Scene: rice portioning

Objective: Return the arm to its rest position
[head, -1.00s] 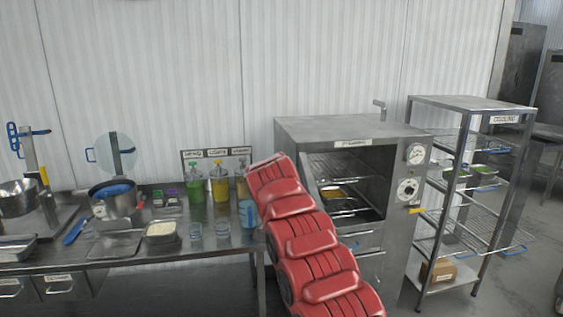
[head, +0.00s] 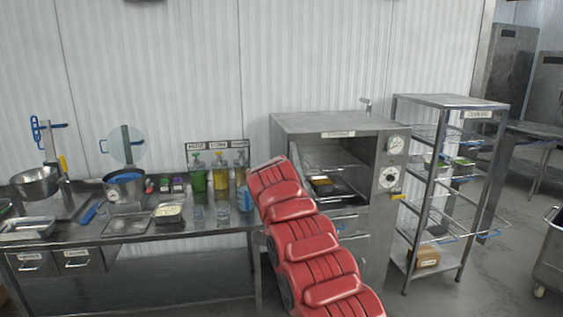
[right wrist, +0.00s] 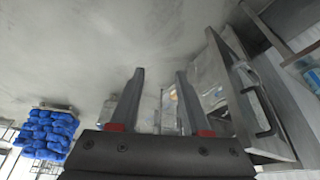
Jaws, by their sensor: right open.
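My red right arm (head: 305,240) shows in the head view, rising from the bottom edge in front of the oven's left side. Its gripper is not visible in that view. In the right wrist view my right gripper (right wrist: 158,100) is open, with its two grey fingers apart and nothing between them. Grey floor and a metal unit with a handle (right wrist: 262,105) show beyond the fingers. My left arm and left gripper are not in view.
The steel counter (head: 150,236) at left holds a pot (head: 124,190), a tray of rice (head: 168,212) and several bottles. An open-fronted oven (head: 350,125) stands mid-right. A wire rack (head: 445,102) is further right. A cart (head: 550,255) is at the right edge. Blue items (right wrist: 48,135) hang in the wrist view.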

